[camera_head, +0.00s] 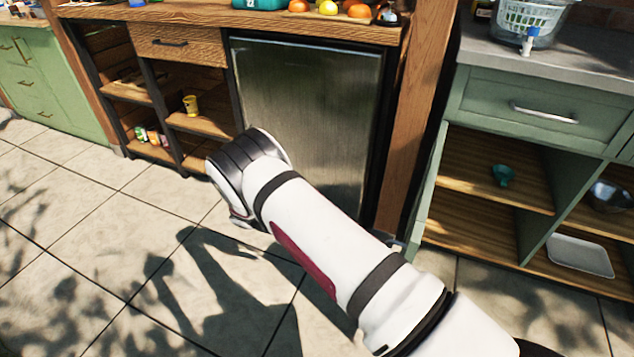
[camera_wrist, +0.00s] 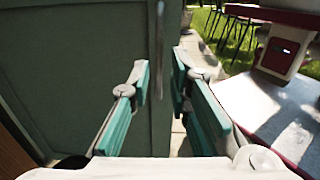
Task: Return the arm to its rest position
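My white arm with a dark red panel reaches across the middle of the head view, from the lower right up to a bent joint. My gripper is out of sight in the head view. In the wrist view my gripper (camera_wrist: 161,80) shows two fingers with teal pads, apart with a gap between them. Nothing is held between the fingers. A dark green cabinet panel (camera_wrist: 75,70) stands beyond the fingers, with a pale upright handle (camera_wrist: 159,50) seen behind the gap.
A steel-fronted fridge (camera_head: 310,110) stands under a wooden counter (camera_head: 200,12) holding fruit. A green open-shelved cabinet (camera_head: 540,115) is at right, with a basket (camera_head: 530,18) on top. The tiled floor (camera_head: 70,235) at left is clear.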

